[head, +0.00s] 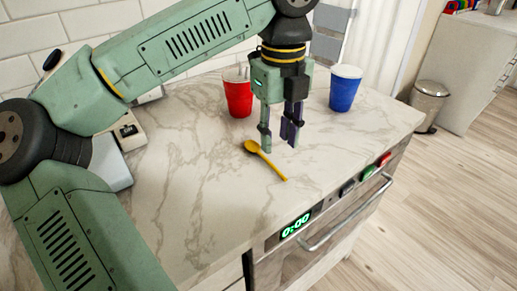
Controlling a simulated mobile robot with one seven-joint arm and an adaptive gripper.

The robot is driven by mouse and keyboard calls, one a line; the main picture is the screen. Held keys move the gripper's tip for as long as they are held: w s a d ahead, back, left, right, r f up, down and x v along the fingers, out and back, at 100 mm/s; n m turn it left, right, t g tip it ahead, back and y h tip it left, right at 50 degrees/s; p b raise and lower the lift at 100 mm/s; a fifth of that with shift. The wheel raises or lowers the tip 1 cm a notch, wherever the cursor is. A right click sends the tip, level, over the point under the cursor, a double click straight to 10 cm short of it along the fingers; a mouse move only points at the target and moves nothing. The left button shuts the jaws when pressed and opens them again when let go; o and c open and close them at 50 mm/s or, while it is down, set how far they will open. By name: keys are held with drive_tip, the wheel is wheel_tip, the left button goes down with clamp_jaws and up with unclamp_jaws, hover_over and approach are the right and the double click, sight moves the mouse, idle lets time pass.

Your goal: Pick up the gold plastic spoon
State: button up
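The gold spoon (268,161) lies on the marble countertop (200,200). Its bowl is toward the back left and its handle points toward the front right. My gripper (280,149) points down just behind and above the spoon. Its two fingers are apart with nothing visible between them. The left fingertip is close to the spoon's bowl in the picture; I cannot tell whether they touch.
A red cup (238,97) stands behind and left of my gripper, a blue cup (344,91) behind and right. An oven with a handle (345,218) is below the counter's front edge. The counter in front of the spoon is clear. A bin (428,106) stands on the floor.

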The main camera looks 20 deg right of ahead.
sight(275, 167)
drive_tip(key=shift+a+f+p, duration=0.1)
drive_tip(key=shift+f+p, duration=0.85)
drive_tip(key=shift+f, duration=2.5)
drive_tip(key=shift+c, duration=0.4)
clamp_jaws()
